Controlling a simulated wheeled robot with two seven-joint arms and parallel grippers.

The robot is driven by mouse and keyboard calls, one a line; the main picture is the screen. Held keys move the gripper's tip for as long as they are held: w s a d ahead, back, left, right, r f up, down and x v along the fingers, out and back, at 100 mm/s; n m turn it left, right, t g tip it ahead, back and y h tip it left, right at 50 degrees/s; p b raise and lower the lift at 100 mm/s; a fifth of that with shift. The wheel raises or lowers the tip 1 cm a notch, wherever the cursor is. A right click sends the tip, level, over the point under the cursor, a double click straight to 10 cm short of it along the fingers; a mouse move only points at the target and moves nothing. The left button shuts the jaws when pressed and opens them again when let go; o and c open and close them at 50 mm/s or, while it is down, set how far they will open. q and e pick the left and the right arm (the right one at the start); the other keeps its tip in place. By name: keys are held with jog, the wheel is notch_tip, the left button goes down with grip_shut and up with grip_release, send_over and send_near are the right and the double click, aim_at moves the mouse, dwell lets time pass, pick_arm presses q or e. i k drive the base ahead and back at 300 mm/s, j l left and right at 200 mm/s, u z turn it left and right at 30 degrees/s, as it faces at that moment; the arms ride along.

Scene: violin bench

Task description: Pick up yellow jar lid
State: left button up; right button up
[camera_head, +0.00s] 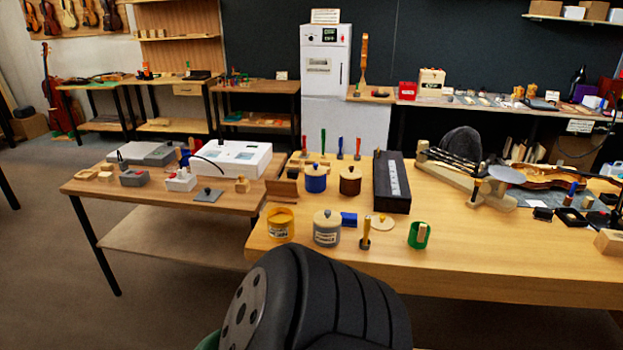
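A yellow jar (280,226) with a pale label stands near the front left corner of the right-hand wooden bench. Its top looks open, with a brownish inside. A pale round lid (378,222) with a small knob lies flat on the bench to the right of a blue block; I cannot tell its knob's colour for sure. Neither of my grippers shows; a black ribbed part of mine fills the bottom middle, in front of the bench edge.
Close by stand a blue block (349,219), an upright wooden-handled tool (365,236), a green cup (418,236), a blue jar (316,182), a brown jar (350,182) and a long black case (391,183).

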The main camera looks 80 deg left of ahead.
aim_at(379, 223)
jog(key=u, duration=2.95)
